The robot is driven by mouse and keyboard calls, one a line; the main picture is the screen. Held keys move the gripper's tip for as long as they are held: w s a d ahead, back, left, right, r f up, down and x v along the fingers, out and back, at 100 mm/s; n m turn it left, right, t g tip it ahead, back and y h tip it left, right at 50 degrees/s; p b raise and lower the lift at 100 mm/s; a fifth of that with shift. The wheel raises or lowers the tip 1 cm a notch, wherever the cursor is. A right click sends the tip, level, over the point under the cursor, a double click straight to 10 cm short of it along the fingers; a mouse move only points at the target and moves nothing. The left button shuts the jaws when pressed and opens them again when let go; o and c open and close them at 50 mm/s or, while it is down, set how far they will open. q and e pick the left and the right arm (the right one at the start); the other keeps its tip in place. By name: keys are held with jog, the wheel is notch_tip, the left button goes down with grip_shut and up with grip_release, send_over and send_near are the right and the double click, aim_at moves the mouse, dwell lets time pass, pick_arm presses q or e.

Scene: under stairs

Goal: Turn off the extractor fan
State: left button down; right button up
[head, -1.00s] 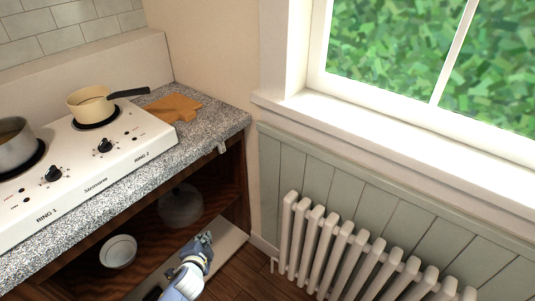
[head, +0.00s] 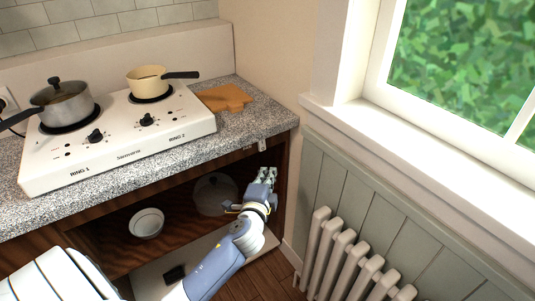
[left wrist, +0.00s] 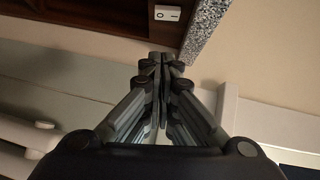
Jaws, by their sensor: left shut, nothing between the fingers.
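A small white rocker switch (head: 262,145) sits just under the front edge of the countertop, at its right end. In the left wrist view the switch (left wrist: 167,13) is at the top, with an O and a line mark on its face. My left gripper (head: 268,173) is shut and empty, a little below the switch in the head view. In the left wrist view its closed fingertips (left wrist: 163,60) point up toward the switch, apart from it. No extractor fan shows, and no label ties the switch to one. My right gripper is not in view.
A white two-ring hob (head: 120,135) on the speckled countertop (head: 255,122) holds a grey pot (head: 68,103) and a cream pan (head: 150,80). A wooden board (head: 225,97) lies beside it. A bowl (head: 146,223) and glass lid (head: 214,195) are on the shelf below. A radiator (head: 340,255) stands at right.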

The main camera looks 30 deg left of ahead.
pick_arm(q)
jog(key=s+a+x, duration=0.1)
jog(key=a+x, duration=0.1)
jog(key=x, duration=1)
jog(key=shift+a+f, duration=0.2)
jog(key=shift+a, duration=0.15)
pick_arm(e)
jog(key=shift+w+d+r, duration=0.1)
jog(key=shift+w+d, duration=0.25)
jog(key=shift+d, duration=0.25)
pick_arm(q)
jog(key=shift+w, duration=0.1)
jog(key=shift+w+a+f+b, duration=0.1)
jog(key=shift+a+f+b, duration=0.15)
jog(key=shift+a+b, duration=0.1)
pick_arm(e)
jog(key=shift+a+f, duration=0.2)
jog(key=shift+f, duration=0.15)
pick_arm(q)
jog(key=v, duration=1.2)
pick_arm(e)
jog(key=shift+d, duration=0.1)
pick_arm(q)
jog(key=shift+d+f, duration=0.15)
